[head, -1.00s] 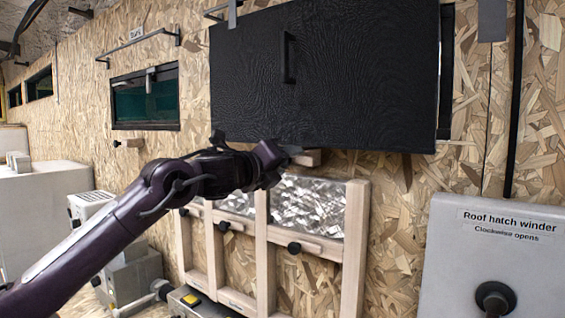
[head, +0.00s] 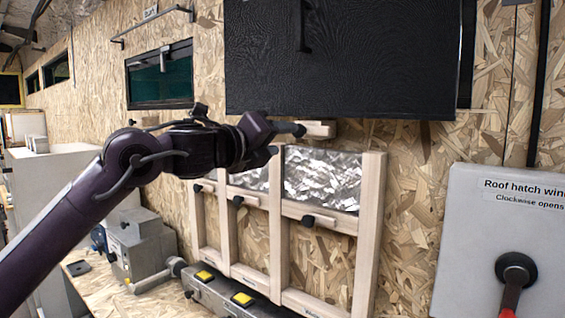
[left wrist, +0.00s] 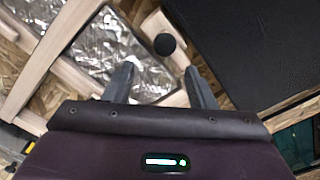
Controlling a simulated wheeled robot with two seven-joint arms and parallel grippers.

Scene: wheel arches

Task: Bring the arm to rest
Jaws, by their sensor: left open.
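My left arm comes in from the left in the head view, and its gripper (head: 289,141) is just below the black cabinet panel (head: 345,65). The gripper is open, its two fingers apart with nothing between them. In the left wrist view the two fingers (left wrist: 160,84) also stand apart, in front of the wall with silver foil. A black round knob (left wrist: 164,44) shows just beyond the fingers; I cannot tell how far off it is. My right gripper is in neither view.
A pale wooden frame with foil (head: 322,178) is on the wall below the panel. A grey box labelled "Roof hatch winder" (head: 470,220) with a crank (head: 515,270) is at the right. A grey machine (head: 140,250) stands at lower left. A dark window (head: 160,85) is further left.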

